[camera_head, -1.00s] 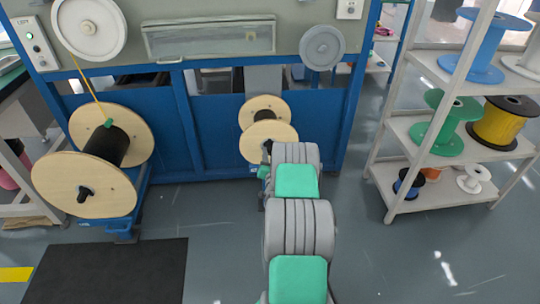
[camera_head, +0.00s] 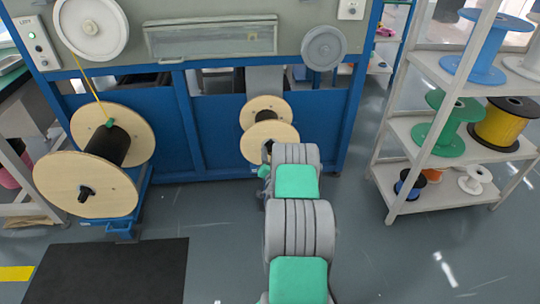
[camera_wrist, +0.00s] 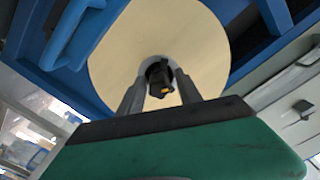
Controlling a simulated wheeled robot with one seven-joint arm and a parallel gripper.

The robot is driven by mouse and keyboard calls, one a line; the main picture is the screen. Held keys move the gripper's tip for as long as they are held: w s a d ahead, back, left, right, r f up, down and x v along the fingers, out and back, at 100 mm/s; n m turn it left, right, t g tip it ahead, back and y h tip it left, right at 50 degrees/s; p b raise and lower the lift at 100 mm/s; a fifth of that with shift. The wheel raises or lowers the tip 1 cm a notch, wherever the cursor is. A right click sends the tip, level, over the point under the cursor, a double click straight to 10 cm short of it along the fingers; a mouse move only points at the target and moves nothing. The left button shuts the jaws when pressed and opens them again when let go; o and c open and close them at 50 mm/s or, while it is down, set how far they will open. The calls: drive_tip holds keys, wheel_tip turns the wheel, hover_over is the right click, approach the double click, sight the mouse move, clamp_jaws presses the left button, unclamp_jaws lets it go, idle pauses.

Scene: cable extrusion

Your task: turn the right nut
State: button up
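The right spool, with pale wooden discs, stands at the machine's foot in the head view (camera_head: 262,137) and fills the upper middle of the wrist view (camera_wrist: 205,45). The right nut (camera_wrist: 160,79) is a dark knob with a yellow mark at the disc's centre, inside a grey collar. My gripper (camera_wrist: 161,82) faces the disc, with one finger on each side of the nut. The fingers are partly closed and appear to touch the nut; the exact contact is hard to see. In the head view my arm hides the gripper and nut.
A left spool (camera_head: 88,184) with dark cable stands on a blue stand. A shelf (camera_head: 410,63) with coloured spools is at the right. The blue machine frame (camera_head: 224,120) is close behind the right spool. Grey floor (camera_head: 390,255) is clear at the lower right.

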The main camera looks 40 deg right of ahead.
drive_tip(key=shift+o, duration=0.7)
drive_tip(key=shift+s+d, duration=0.1)
drive_tip(key=v, duration=0.7)
drive_tip(key=shift+s+a+b, duration=0.25)
drive_tip(key=shift+b, duration=0.2)
